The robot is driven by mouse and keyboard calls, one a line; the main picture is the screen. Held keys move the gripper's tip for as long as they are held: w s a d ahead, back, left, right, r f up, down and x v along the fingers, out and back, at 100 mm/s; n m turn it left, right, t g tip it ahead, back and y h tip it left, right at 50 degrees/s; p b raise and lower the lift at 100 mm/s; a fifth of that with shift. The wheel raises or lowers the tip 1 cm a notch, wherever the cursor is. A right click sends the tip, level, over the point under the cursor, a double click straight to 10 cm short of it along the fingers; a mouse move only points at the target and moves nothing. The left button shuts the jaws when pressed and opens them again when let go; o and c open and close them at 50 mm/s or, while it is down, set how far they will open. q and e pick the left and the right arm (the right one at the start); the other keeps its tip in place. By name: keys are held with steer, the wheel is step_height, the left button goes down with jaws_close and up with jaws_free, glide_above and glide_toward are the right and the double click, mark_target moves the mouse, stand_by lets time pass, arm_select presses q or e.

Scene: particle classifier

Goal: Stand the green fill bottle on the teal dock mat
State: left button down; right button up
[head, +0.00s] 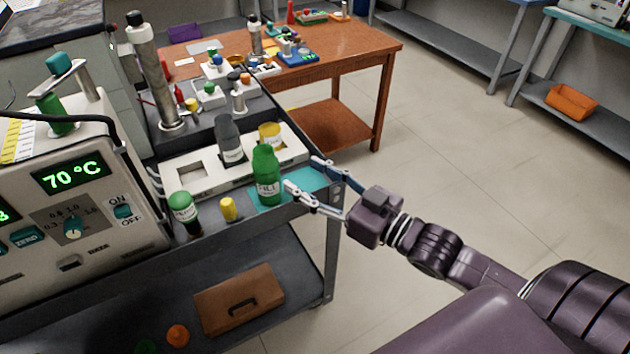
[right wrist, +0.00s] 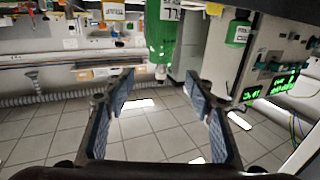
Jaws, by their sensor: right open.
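The green fill bottle (head: 266,178) stands upright on the left part of the teal dock mat (head: 302,184), at the right end of the grey cart. Its lower edge hides part of the mat. My right gripper (head: 301,173) is open and empty just to the right of the bottle, with its fingers pointing toward it. In the right wrist view the bottle (right wrist: 161,32) appears upside down beyond the open fingertips (right wrist: 163,82), not between them. My left gripper is not in view.
A yellow vial (head: 229,209) and a green-topped bottle (head: 183,211) stand left of the mat. A heater unit (head: 100,195) fills the left. Floor right of the cart is clear.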

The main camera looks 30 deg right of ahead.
steer(key=shift+s+d, duration=0.25)
steer(key=shift+s, duration=0.35)
